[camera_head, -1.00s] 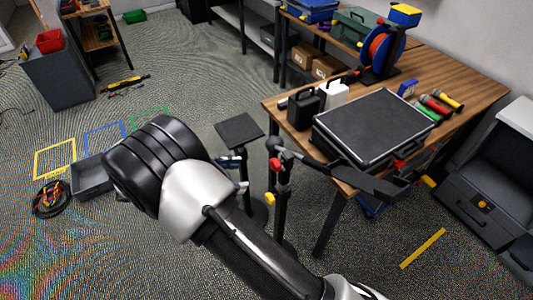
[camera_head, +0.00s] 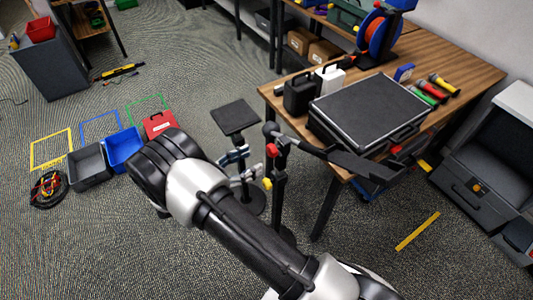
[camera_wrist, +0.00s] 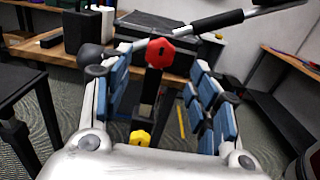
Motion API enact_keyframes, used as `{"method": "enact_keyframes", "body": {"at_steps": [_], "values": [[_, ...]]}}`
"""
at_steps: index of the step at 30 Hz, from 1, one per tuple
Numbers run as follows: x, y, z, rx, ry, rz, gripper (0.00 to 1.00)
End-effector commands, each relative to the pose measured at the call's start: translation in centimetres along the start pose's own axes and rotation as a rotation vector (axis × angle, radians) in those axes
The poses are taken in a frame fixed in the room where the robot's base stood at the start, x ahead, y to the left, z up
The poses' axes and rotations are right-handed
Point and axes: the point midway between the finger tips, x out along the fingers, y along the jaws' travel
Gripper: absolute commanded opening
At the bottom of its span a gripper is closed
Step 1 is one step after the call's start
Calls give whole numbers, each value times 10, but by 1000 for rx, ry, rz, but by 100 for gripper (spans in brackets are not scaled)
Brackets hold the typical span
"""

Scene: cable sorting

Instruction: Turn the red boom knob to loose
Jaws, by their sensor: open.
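The red boom knob (camera_head: 271,150) sits near the top of a black stand, where a black boom (camera_head: 300,145) reaches right. In the wrist view the red knob (camera_wrist: 160,52) is faceted, with a dark slot, and appears between the fingers, ahead of them. My gripper (camera_head: 246,163) is open and empty, just left of the stand. Its blue-padded fingers spread on both sides in the wrist view (camera_wrist: 160,85). A yellow knob (camera_head: 267,183) is lower on the stand; it also shows in the wrist view (camera_wrist: 139,137). I see no contact with the red knob.
A wooden table (camera_head: 440,55) with a black case (camera_head: 370,108) stands behind and right of the stand. A small black-topped stand (camera_head: 233,117) is close behind my gripper.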

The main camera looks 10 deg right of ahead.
Motion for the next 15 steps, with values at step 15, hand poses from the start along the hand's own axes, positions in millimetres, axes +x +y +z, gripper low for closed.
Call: {"method": "enact_keyframes", "body": {"at_steps": [15], "values": [[67,0,0,0,1,0,55]]}}
